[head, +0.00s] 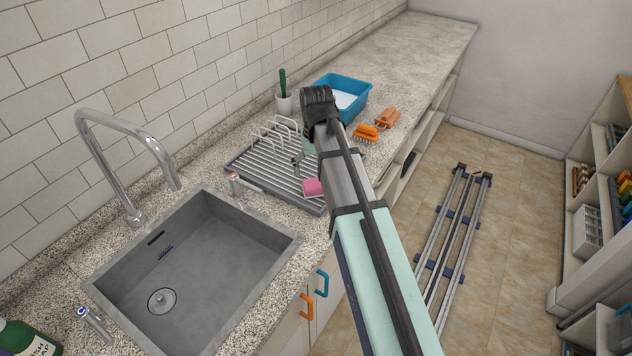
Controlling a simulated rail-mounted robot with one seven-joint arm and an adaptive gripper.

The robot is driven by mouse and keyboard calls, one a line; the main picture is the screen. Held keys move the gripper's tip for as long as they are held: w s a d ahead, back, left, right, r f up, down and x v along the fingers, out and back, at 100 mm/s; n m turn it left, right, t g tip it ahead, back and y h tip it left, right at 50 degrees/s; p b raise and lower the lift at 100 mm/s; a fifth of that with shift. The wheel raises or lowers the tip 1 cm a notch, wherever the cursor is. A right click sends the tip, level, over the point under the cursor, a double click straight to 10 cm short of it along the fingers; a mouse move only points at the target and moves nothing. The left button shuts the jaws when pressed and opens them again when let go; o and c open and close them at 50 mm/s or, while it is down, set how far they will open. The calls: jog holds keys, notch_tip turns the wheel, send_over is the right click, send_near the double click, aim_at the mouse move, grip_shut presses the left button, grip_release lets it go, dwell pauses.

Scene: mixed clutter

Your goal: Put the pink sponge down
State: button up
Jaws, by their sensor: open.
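The pink sponge (313,187) shows at the front right part of the grey drying rack (262,172), just left of my arm. Its right side is partly covered by my arm. My gripper (299,163) points down over the rack, a little above and left of the sponge in the picture. It is open, and much of it is hidden behind my own arm. I see no finger closed on the sponge. Whether the sponge touches the rack's slats or a finger is too small to tell.
A grey sink (195,275) with a tall chrome tap (130,165) lies left of the rack. The far counter (420,45) is clear.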

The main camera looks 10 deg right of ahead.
aim_at(316, 184)
jog(key=shift+r+b, duration=0.4)
jog(key=shift+r, duration=2.25)
